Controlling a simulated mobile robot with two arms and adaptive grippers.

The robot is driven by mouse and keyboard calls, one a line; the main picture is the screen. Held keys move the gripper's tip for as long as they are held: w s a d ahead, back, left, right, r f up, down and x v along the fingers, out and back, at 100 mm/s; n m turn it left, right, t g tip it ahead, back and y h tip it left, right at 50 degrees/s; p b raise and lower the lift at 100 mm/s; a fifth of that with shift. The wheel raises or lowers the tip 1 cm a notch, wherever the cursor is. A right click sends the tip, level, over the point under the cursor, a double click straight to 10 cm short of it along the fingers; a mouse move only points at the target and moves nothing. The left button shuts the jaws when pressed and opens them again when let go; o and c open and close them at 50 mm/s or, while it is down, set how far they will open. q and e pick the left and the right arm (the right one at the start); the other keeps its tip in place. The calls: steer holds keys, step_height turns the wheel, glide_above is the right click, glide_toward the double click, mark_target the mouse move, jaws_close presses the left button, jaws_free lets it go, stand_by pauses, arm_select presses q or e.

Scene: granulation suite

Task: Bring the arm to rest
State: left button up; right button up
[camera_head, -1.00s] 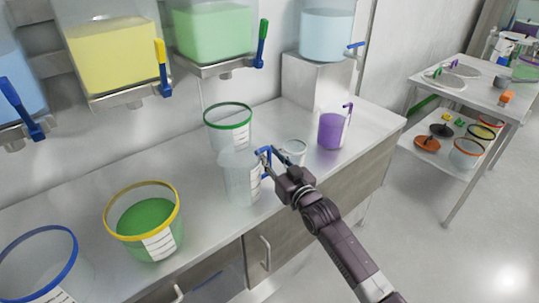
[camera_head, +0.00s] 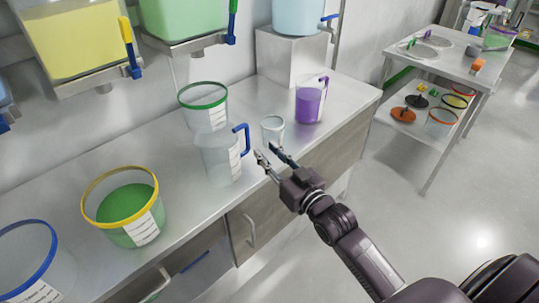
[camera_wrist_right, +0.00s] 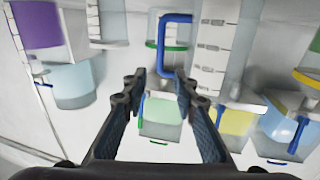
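My right gripper (camera_head: 272,157) is open and empty in the head view, in front of the bench's edge. The clear jug with a blue handle (camera_head: 218,160) stands upright on the bench, to the left of the fingers and apart from them. In the right wrist view my right gripper's two fingers (camera_wrist_right: 160,85) are spread with nothing between them. The jug's blue handle (camera_wrist_right: 163,42) shows beyond the fingertips there. My left gripper is in neither view.
The bench (camera_head: 188,228) also holds a small clear cup (camera_head: 272,130), a purple-filled jug (camera_head: 309,104), a green-rimmed bucket (camera_head: 188,98) and a yellow-rimmed bucket (camera_head: 142,228) with green contents. Tanks with taps hang above. Open floor (camera_head: 385,205) lies to the right, before a side table (camera_head: 465,75).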

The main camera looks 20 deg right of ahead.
steer(key=shift+s, duration=0.25)
stand_by(0.3)
